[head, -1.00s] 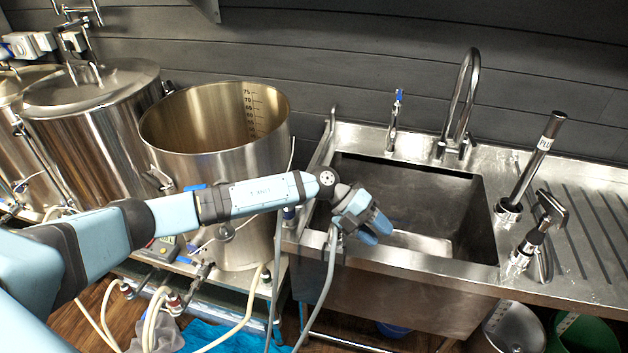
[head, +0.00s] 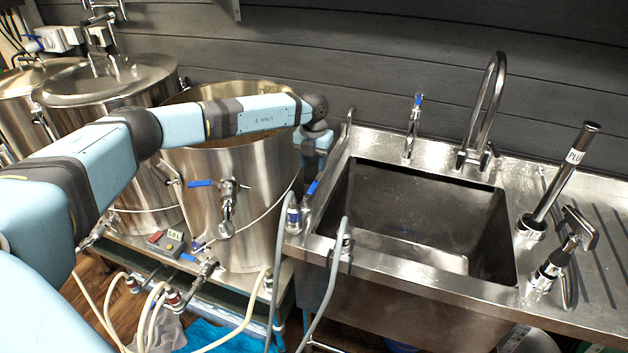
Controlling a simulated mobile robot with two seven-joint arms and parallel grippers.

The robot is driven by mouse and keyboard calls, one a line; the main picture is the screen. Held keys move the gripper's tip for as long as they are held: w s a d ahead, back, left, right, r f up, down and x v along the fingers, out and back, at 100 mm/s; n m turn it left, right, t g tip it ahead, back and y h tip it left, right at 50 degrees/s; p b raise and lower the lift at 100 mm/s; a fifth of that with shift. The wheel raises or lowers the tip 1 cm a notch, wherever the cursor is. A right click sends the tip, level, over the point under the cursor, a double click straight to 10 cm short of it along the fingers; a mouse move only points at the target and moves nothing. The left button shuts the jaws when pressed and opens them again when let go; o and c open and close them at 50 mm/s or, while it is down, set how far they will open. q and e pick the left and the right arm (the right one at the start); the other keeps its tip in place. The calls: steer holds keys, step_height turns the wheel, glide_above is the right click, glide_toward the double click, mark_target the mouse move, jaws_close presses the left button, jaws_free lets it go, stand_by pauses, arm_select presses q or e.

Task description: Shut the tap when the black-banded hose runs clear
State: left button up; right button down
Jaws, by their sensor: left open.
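My left gripper (head: 314,164) is open and points down at the sink's left edge, just above a small tap with a blue lever (head: 314,186). I cannot tell whether the fingers touch the lever. A grey hose (head: 335,275) hooks over the sink's front rim, with a dark band near the rim. Its end in the sink is small, and I cannot make out any flow or its colour. Another grey hose (head: 275,300) hangs below the fitting (head: 293,215) at the sink's left corner. My right gripper is out of view.
The steel sink (head: 400,215) looks empty, with a tall faucet (head: 484,110) and a blue-topped tap (head: 414,125) behind. A steel pot (head: 235,220) with its own blue-levered valve (head: 228,205) stands left. A black-handled sprayer (head: 565,250) and an upright tube (head: 563,180) stand right.

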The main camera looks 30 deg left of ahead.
mark_target(314, 185)
arm_select(q)
step_height(314, 185, down, 7)
steer(key=shift+d, duration=0.1)
stand_by(0.3)
jaws_close()
